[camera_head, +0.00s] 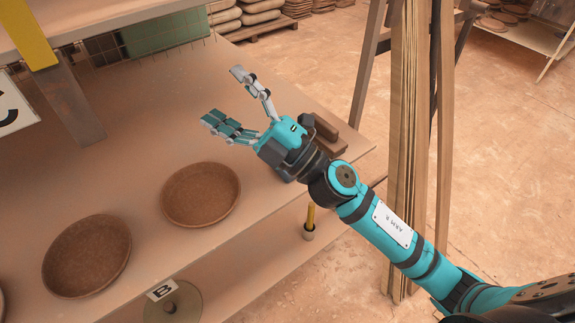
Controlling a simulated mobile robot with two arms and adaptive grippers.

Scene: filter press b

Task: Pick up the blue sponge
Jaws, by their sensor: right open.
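I cannot make out a blue sponge in the head view. My right gripper (228,98) is over the right part of a tan tabletop (170,110). Its two teal and grey fingers are spread apart, pointing left and toward the back, with nothing visible between them. My right arm comes in from the lower right and hides part of the table edge. My left gripper is out of view.
Two round brown dishes (200,194) (87,256) sit near the table's front edge. Brown blocks (326,130) lie behind my right wrist. Tall wooden boards (408,130) stand right of the table. A yellow-topped post (28,38) rises at left.

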